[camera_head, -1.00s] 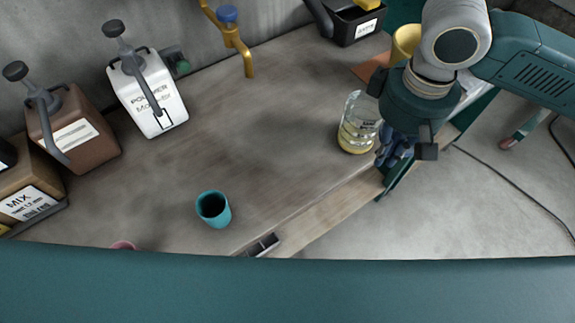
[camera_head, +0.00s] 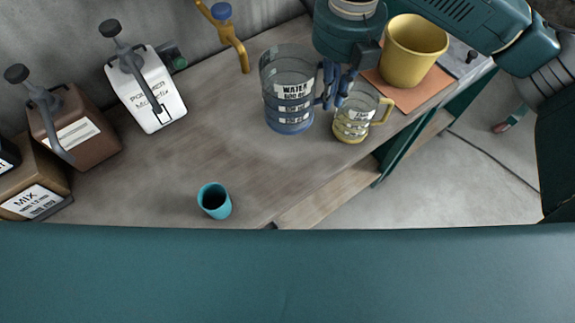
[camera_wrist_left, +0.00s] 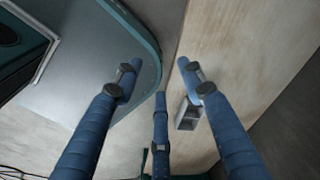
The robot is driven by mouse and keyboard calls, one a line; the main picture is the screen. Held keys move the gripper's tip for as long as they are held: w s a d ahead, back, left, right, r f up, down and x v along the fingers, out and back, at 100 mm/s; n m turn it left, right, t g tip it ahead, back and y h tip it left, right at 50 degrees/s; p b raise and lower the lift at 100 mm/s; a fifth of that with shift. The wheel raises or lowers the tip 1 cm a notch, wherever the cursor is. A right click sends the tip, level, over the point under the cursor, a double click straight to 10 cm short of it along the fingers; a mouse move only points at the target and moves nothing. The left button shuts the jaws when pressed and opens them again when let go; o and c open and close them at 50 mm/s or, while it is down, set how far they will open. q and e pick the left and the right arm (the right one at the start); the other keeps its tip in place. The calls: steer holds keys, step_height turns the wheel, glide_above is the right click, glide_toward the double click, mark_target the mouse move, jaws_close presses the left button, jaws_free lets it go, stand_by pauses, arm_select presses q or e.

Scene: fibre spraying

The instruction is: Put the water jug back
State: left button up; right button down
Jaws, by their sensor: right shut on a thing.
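The water jug (camera_head: 288,92) is a large clear jug with a blue base, blue bands and a white "WATER" label. It stands upright over the bench, left of the smaller jug; I cannot tell whether its base touches the bench. My right gripper (camera_head: 333,92) comes from above and is shut on the jug's right side, where the handle is; its fingers partly hide the handle. In the left wrist view my left gripper (camera_wrist_left: 160,85) has its blue fingers spread, with nothing between them, above a pale wooden surface. The left gripper does not show in the head view.
A smaller yellow-based jug (camera_head: 352,118) stands close to my right fingers. A yellow bucket (camera_head: 413,55) sits on an orange mat (camera_head: 400,95). A teal cup (camera_head: 214,201), a white canister (camera_head: 150,95) and a brown canister (camera_head: 80,130) are left. The middle bench (camera_head: 200,150) is clear.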

steer(key=f+n+p, duration=0.1)
steer(key=f, duration=0.5)
steer(key=a+f+n+p, duration=0.1)
steer(key=f+n+p, duration=0.1)
steer(key=f, duration=0.4)
steer(key=f+n+p, duration=0.2)
steer(key=f, duration=0.4)
steer(key=shift+w+a+f, duration=0.3)
steer(key=shift+a+f, duration=0.05)
steer(key=shift+f, duration=0.05)
arm_select(q)
steer(key=r, duration=0.2)
steer(key=s+r, duration=0.1)
steer(key=r, duration=0.2)
steer(key=shift+d, duration=0.15)
arm_select(e)
steer(key=shift+f, duration=0.2)
steer(key=shift+f, duration=0.2)
steer(key=c, duration=1.8)
jaws_free()
steer(key=shift+c, duration=0.2)
steer(key=shift+r, duration=0.15)
